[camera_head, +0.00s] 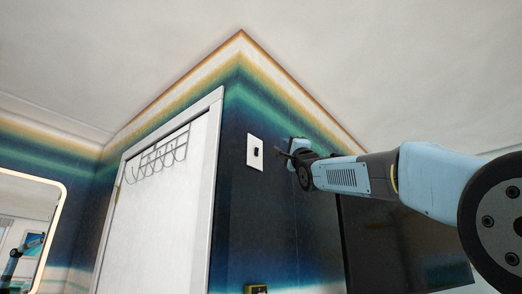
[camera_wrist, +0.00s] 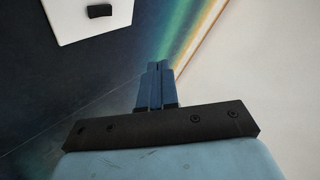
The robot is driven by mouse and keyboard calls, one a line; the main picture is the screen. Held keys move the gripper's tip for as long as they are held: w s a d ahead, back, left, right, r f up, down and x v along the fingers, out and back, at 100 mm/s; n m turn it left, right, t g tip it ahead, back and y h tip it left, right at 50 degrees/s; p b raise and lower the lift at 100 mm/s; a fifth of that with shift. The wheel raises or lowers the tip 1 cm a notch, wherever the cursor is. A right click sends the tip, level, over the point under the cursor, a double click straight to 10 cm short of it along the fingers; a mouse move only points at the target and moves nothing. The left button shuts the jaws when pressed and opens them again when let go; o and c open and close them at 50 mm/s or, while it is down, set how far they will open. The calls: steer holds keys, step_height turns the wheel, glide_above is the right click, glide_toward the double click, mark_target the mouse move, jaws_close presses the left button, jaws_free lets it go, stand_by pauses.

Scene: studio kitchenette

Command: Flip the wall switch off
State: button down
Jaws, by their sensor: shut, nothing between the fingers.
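The wall switch is a white plate (camera_head: 255,163) with a small dark toggle (camera_head: 256,152), on the blue striped wall just right of the door. In the wrist view the plate (camera_wrist: 70,28) is cut off by the top edge, at the upper left, with its black toggle (camera_wrist: 99,11) showing. I cannot tell which way the toggle is set. My gripper (camera_head: 279,153) is just right of the plate in the head view. In the wrist view its blue fingers (camera_wrist: 158,66) are together and empty, to the right of and below the plate. They look apart from it.
A white door (camera_head: 165,205) with a wire hook rack (camera_head: 160,158) is left of the switch. A dark panel (camera_head: 400,245) is on the wall behind and below my arm. A lit-edge mirror (camera_head: 25,230) is at far left. A small yellow-edged item (camera_head: 257,289) is below the switch.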

steer(key=w+a+r, duration=0.1)
steer(key=w+a, duration=0.4)
steer(key=a, duration=0.1)
steer(key=shift+w+a, duration=0.15)
steer(key=shift+a, duration=0.2)
steer(key=shift+a, duration=0.1)
stand_by(2.0)
steer(key=shift+w+a+r, duration=0.15)
steer(key=shift+w+a, duration=0.1)
steer(key=shift+w+a, duration=0.2)
stand_by(0.9)
steer(key=shift+s+d, duration=0.5)
steer(key=shift+d, duration=0.05)
stand_by(0.4)
steer(key=s+d, duration=0.1)
steer(key=d, duration=0.1)
steer(key=s+d, duration=0.2)
steer(key=shift+f, duration=0.4)
